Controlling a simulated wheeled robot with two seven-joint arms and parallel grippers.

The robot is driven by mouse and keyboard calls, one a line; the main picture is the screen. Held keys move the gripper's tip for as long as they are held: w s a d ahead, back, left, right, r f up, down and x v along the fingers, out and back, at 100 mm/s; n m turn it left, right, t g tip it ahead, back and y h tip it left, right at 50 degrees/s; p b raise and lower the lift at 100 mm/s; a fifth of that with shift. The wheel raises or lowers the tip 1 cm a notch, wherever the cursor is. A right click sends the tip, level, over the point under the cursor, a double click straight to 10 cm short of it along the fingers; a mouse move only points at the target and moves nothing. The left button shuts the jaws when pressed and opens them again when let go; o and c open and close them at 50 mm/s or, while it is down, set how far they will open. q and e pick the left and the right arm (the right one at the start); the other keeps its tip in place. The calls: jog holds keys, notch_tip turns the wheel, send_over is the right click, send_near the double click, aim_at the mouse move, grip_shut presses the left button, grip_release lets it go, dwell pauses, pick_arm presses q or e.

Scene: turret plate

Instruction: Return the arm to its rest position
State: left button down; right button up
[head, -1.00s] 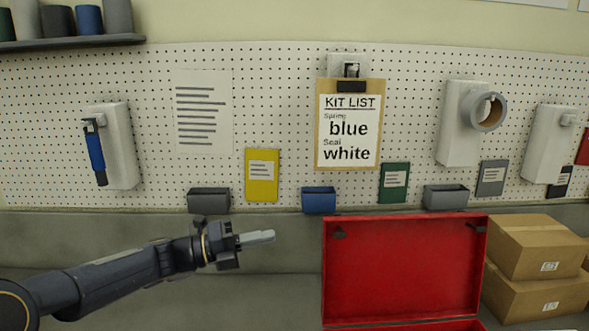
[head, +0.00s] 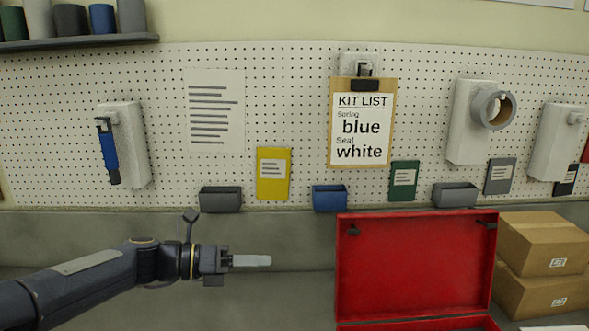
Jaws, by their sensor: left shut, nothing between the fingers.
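My left gripper (head: 252,261) is shut and empty. Its arm comes in from the lower left and reaches to the right, with the pale fingers pointing right, nearly level. The fingers are in front of the grey wall below the pegboard, left of the red case and apart from it in the picture. My right gripper is not in view.
An open red case (head: 415,265) stands at the lower right, beside stacked cardboard boxes (head: 545,245). The pegboard (head: 290,110) holds a kit list (head: 362,125) reading blue and white, a blue tool (head: 108,155), a grey roll (head: 490,108) and small bins (head: 330,197).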

pick_arm(q)
jog(key=s+a+f+m+y, duration=0.4)
jog(key=s+f+m, duration=0.1)
jog(key=s+m, duration=0.4)
jog(key=s+a+f+m+t+y+b, duration=0.1)
jog(key=s+a+f+m+y, duration=0.3)
jog(key=s+m, duration=0.5)
jog(key=s+a+f+m+y+b, duration=0.1)
jog(key=s+a+f+m+y, duration=0.2)
jog(key=s+m, duration=0.6)
notch_tip(320, 180, down, 4)
jog(key=shift+s+a+r+m+t+y, duration=0.15)
jog(key=shift+s+a+m+t+y, duration=0.25)
jog(key=shift+a, duration=0.65)
jog(key=shift+s+r, duration=0.1)
